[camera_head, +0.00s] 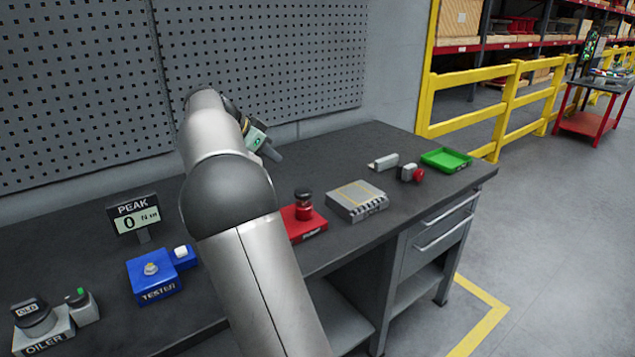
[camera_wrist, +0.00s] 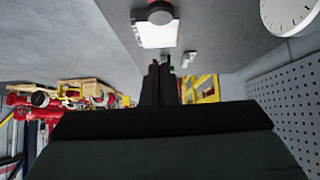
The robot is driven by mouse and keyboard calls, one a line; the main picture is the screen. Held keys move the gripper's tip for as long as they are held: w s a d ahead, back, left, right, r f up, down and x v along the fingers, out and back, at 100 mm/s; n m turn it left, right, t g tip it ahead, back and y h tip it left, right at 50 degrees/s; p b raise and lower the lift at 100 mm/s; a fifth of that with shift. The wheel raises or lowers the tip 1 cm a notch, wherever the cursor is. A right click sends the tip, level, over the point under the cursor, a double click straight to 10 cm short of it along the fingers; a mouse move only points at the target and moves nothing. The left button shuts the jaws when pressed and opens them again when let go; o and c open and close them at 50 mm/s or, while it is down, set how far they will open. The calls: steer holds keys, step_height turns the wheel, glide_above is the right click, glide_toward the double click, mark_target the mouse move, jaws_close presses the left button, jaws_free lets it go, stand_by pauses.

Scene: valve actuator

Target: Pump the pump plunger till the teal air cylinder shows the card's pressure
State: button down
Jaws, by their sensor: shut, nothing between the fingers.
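A red base (camera_head: 309,235) with a dark, red-banded upright knob (camera_head: 303,203), which looks like the pump plunger, stands on the bench right of my arm. Its label is too small to read. My gripper (camera_head: 270,152) is above the bench, apart from the knob and farther back. In the wrist view its dark fingers (camera_wrist: 160,86) are together and empty. That view, turned over, shows a round white dial (camera_wrist: 289,10); its reading is unclear. A teal patch (camera_head: 256,138) shows at my arm's end; I cannot tell whether it is the cylinder. I cannot identify the card.
A grey block (camera_head: 357,201) stands right of the red base. A red-knobbed part (camera_head: 411,173) and green tray (camera_head: 446,160) are farther right. A blue tester (camera_head: 153,280), PEAK display (camera_head: 134,216) reading 0 and oiler (camera_head: 42,328) stand left. Pegboard (camera_head: 265,60) backs the bench.

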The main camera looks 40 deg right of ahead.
steer(key=shift+w+d+r, duration=0.15)
steer(key=shift+d, duration=0.05)
steer(key=p, duration=0.1)
glide_above(307, 189)
steer(key=a, duration=0.3)
step_height(307, 189, down, 7)
step_height(307, 189, down, 3)
steer(key=shift+w+f+p, duration=0.1)
steer(key=shift+f+p, duration=0.1)
steer(key=shift+p, duration=0.1)
steer(key=shift+f, duration=0.35)
